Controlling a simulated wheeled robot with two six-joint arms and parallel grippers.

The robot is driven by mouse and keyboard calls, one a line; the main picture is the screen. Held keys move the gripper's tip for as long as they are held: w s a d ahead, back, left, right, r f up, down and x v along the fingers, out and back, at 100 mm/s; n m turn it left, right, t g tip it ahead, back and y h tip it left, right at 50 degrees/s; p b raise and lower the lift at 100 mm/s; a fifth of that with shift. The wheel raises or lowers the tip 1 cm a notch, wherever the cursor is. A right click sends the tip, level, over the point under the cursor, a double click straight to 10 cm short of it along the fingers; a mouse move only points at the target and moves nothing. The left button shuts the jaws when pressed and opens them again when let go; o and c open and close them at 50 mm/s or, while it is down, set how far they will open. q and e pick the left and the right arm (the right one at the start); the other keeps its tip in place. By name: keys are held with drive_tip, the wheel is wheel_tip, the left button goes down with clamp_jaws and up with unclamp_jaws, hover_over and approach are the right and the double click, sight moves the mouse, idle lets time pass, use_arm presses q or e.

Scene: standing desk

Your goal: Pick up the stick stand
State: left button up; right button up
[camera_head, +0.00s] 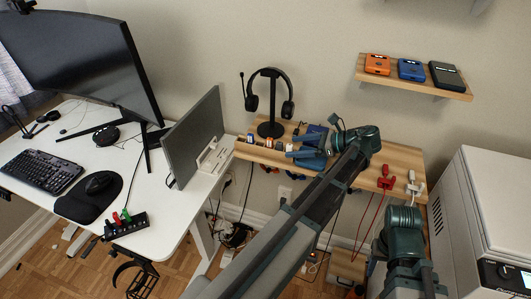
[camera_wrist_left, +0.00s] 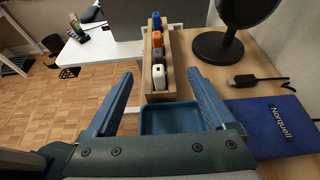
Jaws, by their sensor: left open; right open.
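The stick stand (camera_wrist_left: 148,78) is a narrow wooden block holding a row of small sticks in blue, orange, dark and white. In the head view the stand (camera_head: 262,150) lies along the left end of the wooden shelf. My left gripper (camera_head: 291,146) is open and empty, with its fingers pointing left toward the stand. In the left wrist view the open fingers (camera_wrist_left: 159,76) are spread either side of the stand's near end; I cannot tell whether they reach around it. My right arm shows at the lower right of the head view, but its fingers do not.
A blue tray (camera_wrist_left: 172,119) lies just before the stand. A blue Norquell item (camera_wrist_left: 273,124), a cable (camera_wrist_left: 258,81) and a headphone stand (camera_head: 270,128) are close by on the wooden shelf (camera_head: 402,157). A white desk with a monitor (camera_head: 190,140) stands left.

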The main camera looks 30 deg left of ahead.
sight(283, 147)
use_arm(q)
drive_tip(key=shift+x, duration=1.25)
drive_tip(key=b+x, duration=0.2)
drive_tip(key=x, duration=0.3)
drive_tip(key=shift+s+a, duration=0.1)
drive_tip(key=shift+r, duration=0.1)
clamp_jaws()
